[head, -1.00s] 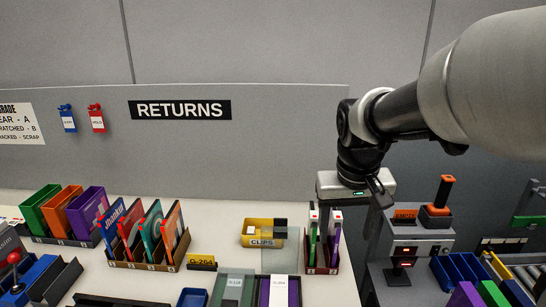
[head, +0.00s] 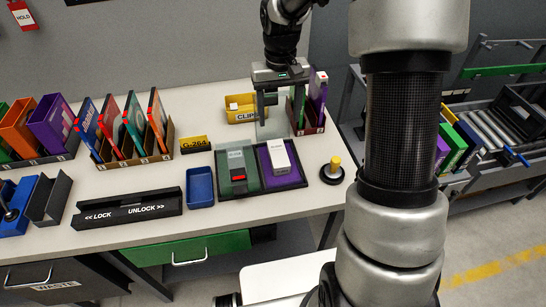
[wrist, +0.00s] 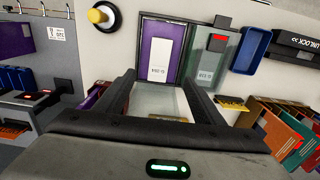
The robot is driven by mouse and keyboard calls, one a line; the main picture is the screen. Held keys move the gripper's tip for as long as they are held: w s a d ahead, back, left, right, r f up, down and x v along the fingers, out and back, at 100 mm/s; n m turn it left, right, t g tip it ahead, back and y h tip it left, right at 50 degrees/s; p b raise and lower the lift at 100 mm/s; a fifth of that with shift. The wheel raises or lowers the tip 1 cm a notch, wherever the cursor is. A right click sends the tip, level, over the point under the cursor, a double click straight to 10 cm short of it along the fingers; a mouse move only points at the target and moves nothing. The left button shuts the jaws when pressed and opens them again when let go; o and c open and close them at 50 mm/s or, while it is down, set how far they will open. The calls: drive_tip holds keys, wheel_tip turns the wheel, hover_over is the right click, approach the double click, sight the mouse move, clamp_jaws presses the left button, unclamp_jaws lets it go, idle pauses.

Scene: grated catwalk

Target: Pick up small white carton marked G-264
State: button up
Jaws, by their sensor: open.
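A small white carton (head: 279,154) lies on the purple side of a dark two-part tray on the table. It also shows in the wrist view (wrist: 161,45), ahead of the fingertips; its printed mark is too small to read surely. A yellow-on-black tag reading G-264 (head: 194,143) stands on the table left of the tray. My gripper (head: 278,112) is open, just behind the tray and apart from the carton. In the wrist view my gripper (wrist: 159,80) has a clear pane between and beyond its fingers; I cannot tell whether they touch it.
The tray's green side (head: 250,183) holds a grey-green case (head: 237,163) with a red patch. A blue bin (head: 200,187) is to its left, a yellow-topped knob (head: 333,170) to its right. A yellow clips tray (head: 240,108) and a rack of upright boxes (head: 317,97) flank my gripper.

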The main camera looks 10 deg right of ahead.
hover_over(278, 153)
drive_tip(key=f, duration=1)
drive_tip(key=shift+s+f, duration=0.1)
drive_tip(key=shift+s, duration=0.1)
drive_tip(key=shift+w+f, duration=0.15)
drive_tip(key=shift+f, duration=1.4)
drive_tip(key=shift+w+f, duration=0.15)
drive_tip(key=shift+f, duration=1.4)
drive_tip(key=c, duration=1.2)
